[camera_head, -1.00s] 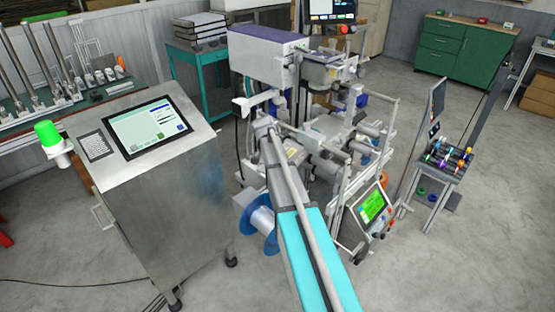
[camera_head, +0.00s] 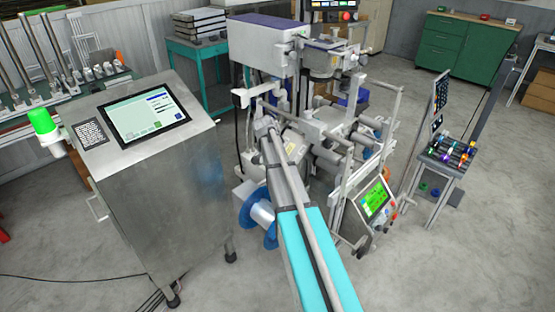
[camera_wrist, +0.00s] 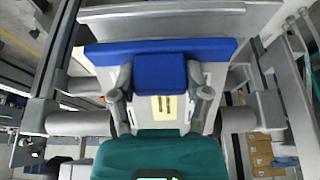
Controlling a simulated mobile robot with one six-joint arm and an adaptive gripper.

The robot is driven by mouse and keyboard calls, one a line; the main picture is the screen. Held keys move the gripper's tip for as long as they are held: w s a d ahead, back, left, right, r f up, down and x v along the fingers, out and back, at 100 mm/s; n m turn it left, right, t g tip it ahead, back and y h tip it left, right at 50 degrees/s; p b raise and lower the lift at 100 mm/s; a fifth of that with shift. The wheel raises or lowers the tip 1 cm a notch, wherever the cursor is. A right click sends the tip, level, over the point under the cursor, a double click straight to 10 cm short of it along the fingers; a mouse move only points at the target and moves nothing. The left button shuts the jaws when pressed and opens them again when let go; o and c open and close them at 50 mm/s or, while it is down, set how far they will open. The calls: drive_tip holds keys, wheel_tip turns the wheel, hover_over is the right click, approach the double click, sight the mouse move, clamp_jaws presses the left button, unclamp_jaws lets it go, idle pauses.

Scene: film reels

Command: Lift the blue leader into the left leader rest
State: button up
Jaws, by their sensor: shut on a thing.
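In the wrist view, the blue leader shows as a blue block (camera_wrist: 160,80) between the two fingers of my gripper (camera_wrist: 160,92), joined to or touching a wide blue bar (camera_wrist: 105,52) behind it. My gripper is shut on the block. A pale plate with a small yellow label lies below it, between the fingers. A grey bar (camera_wrist: 165,18) runs across behind the blue bar. I cannot tell which part is the left leader rest. In the head view, my arm hides the gripper and the leader against the machine (camera_head: 325,130).
A steel console (camera_head: 165,190) with a screen stands at the left. A blue-flanged reel (camera_head: 250,212) sits low beside my arm. A small green-screen panel (camera_head: 375,200) is at the machine's right. A small stand (camera_head: 452,157) with coloured items is farther right. The floor at lower right is clear.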

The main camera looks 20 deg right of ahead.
drive_tip(key=shift+f+b, duration=1.45)
drive_tip(key=shift+b, duration=0.05)
idle(0.8)
drive_tip(key=o, duration=1.3)
drive_tip(key=shift+w, duration=0.1)
drive_tip(key=shift+a, duration=0.1)
drive_tip(key=s+a+r+n+y+p, duration=0.1)
drive_tip(key=s+a+r+n+p, duration=0.2)
drive_tip(key=s+a, duration=0.4)
drive_tip(key=s+a+r+n+g+y+p, duration=0.1)
drive_tip(key=s+a+r+n+p, duration=0.3)
drive_tip(key=s+a, duration=0.4)
drive_tip(key=s+a+r+n+y+p, duration=0.2)
drive_tip(key=s+a+n+p, duration=0.3)
drive_tip(key=s, duration=0.6)
drive_tip(key=shift+a+r+n+g, duration=0.1)
drive_tip(key=shift+a+r+n, duration=0.2)
drive_tip(key=shift+a, duration=0.3)
drive_tip(key=shift+a+r+n+g, duration=0.1)
drive_tip(key=shift+a+r+n, duration=0.1)
drive_tip(key=shift+a+n, duration=0.25)
drive_tip(key=shift+a+r+n+g, duration=0.1)
drive_tip(key=shift+a+r+n, duration=0.15)
drive_tip(key=shift+a, duration=0.45)
